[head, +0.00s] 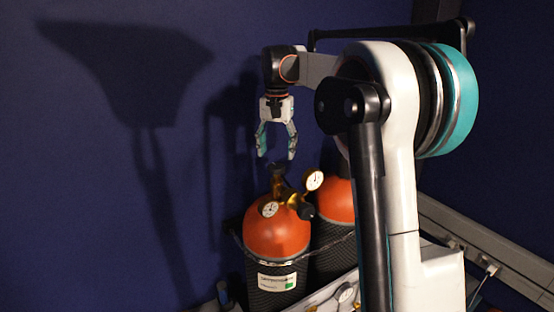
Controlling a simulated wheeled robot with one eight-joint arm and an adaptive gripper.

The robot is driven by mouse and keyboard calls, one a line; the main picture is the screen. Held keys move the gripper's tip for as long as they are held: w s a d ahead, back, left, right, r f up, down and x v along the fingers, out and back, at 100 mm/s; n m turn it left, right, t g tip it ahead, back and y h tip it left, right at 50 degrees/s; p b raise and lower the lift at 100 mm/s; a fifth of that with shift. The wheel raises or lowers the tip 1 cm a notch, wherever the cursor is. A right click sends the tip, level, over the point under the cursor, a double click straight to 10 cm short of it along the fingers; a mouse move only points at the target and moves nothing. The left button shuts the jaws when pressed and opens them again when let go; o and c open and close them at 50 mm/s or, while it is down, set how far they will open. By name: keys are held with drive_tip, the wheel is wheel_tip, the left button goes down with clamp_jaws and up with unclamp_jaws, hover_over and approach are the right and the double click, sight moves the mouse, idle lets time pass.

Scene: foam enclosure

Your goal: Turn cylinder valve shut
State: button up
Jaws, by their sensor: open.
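Two gas cylinders with orange tops and dark patterned bodies stand side by side in the head view. The front cylinder (276,236) carries a brass regulator (290,199) with two round gauges. A dark valve knob (278,171) tops the front cylinder. My gripper (276,157) points down just above this knob, with its fingers spread open and nothing between them. Whether the fingertips touch the knob I cannot tell; they look slightly above it. The second cylinder (337,203) is behind to the right, partly hidden by my arm, and its valve is hidden.
A dark restraint (317,243) runs around the cylinders. Dark blue foam walls (80,180) stand behind them. A grey rail with sockets (485,247) runs along the right wall. Another gauge (346,293) shows at the bottom, near my arm. The space left of the cylinders is clear.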

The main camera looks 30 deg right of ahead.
sight(277, 165)
wheel_tip(277, 165, up, 8)
drive_tip(key=shift+f, duration=0.25)
drive_tip(key=shift+f, duration=0.1)
idle(0.4)
